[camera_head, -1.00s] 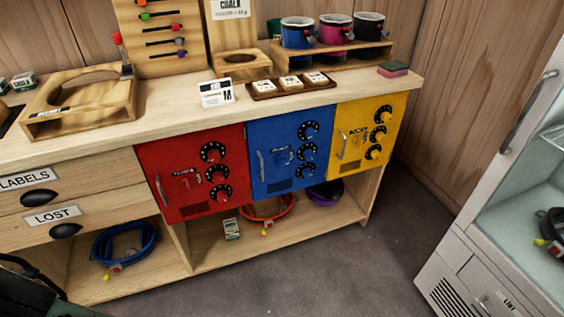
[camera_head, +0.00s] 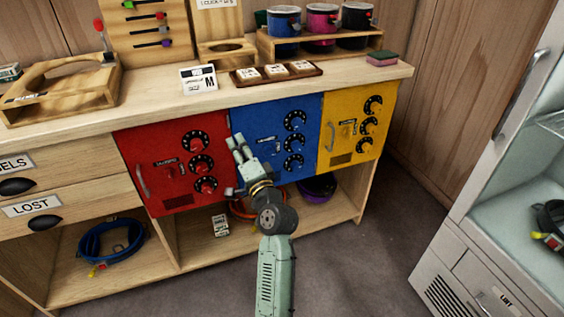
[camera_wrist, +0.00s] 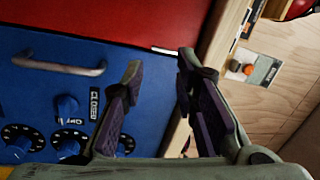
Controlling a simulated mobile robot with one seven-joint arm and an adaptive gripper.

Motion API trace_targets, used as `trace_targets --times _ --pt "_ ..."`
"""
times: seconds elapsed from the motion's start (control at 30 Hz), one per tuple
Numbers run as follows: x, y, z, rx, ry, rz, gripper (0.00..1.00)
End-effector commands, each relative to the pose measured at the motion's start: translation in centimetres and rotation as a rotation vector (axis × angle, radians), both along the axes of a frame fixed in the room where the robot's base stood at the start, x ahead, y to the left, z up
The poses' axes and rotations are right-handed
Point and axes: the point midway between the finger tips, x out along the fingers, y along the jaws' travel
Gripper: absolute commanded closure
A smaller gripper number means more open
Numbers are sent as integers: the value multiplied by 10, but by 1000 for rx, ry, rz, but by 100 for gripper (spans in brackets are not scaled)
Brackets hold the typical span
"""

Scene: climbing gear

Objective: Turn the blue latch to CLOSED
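The blue cabinet door (camera_head: 308,125) stands between the red and yellow ones. Its small blue latch (camera_head: 268,146) is right of my gripper (camera_head: 236,142) in the head view. In the wrist view the latch (camera_wrist: 67,106) is a blue knob beside a CLOSED label (camera_wrist: 94,103). The way it points is too small to tell for sure. My gripper (camera_wrist: 158,65) is open and empty, fingers spread near the door's edge beside the red door. The latch lies left of the fingers there, not between them. The door handle (camera_wrist: 62,66) shows in the wrist view; my gripper hides it in the head view.
Several black dials with blue knobs (camera_head: 294,121) sit right of the latch. The red door (camera_head: 160,150) and yellow door (camera_head: 352,120) flank the blue one. The worktop (camera_head: 140,110) overhangs above. An open shelf with coiled ropes (camera_head: 318,187) lies below. The floor in front is clear.

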Motion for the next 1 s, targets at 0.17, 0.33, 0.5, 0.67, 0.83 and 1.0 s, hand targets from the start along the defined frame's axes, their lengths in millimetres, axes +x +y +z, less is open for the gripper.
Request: trace_targets --times 0.17,0.33,0.5,0.67,0.83,1.0 --pt "0 -80 -85 143 192 -51 72" --pt "-2 -103 -108 198 247 -67 72" --pt "17 -97 -106 202 247 -65 72" --pt "46 -86 -106 201 247 -65 72" --pt "75 -77 -106 198 246 -65 72" --pt "93 -72 -107 198 245 -67 72"
